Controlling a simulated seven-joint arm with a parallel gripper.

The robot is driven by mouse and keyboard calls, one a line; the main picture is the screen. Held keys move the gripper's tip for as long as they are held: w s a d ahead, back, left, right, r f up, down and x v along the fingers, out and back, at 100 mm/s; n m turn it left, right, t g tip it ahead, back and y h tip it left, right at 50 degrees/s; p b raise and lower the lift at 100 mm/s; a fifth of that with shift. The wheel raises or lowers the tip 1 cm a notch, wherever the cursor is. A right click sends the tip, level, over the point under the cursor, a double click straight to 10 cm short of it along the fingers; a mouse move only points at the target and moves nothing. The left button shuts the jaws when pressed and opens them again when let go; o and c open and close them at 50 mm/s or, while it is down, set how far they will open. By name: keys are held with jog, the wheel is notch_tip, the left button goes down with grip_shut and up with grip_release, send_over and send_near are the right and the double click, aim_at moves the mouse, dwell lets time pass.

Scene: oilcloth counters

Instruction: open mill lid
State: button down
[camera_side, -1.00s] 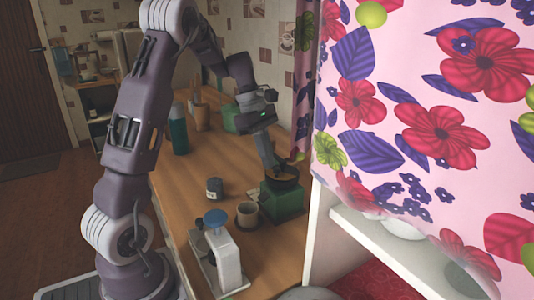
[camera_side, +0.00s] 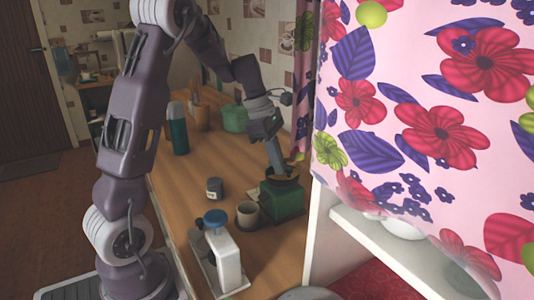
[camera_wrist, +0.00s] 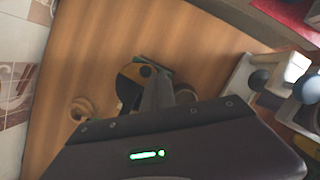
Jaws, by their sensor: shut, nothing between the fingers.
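The mill is a green box (camera_side: 283,203) with a dark round top (camera_side: 282,182), standing on the counter near the curtain. In the wrist view its round top (camera_wrist: 131,80) shows one yellow-orange part and one dark part. I cannot tell clearly how the lid stands. My gripper (camera_side: 283,173) points down at the mill's top from the upper left, its fingers tilted. In the wrist view the fingers (camera_wrist: 158,85) are together with nothing between them and overlap the mill's top. Whether they touch the lid cannot be told. The fingers hide part of the top.
A mug (camera_side: 247,214) stands just left of the mill, and a small dark jar (camera_side: 214,188) is farther left. A white device with a blue knob (camera_side: 215,218) is in front. A green bottle (camera_side: 178,135) and a green pot (camera_side: 235,118) stand behind. The curtain (camera_side: 420,110) hangs close on the right.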

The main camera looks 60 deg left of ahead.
jog(key=shift+w+d, duration=0.5)
jog(key=shift+w, duration=0.2)
jog(key=shift+w+d, duration=0.1)
jog(key=shift+w, duration=0.15)
dwell(1.6)
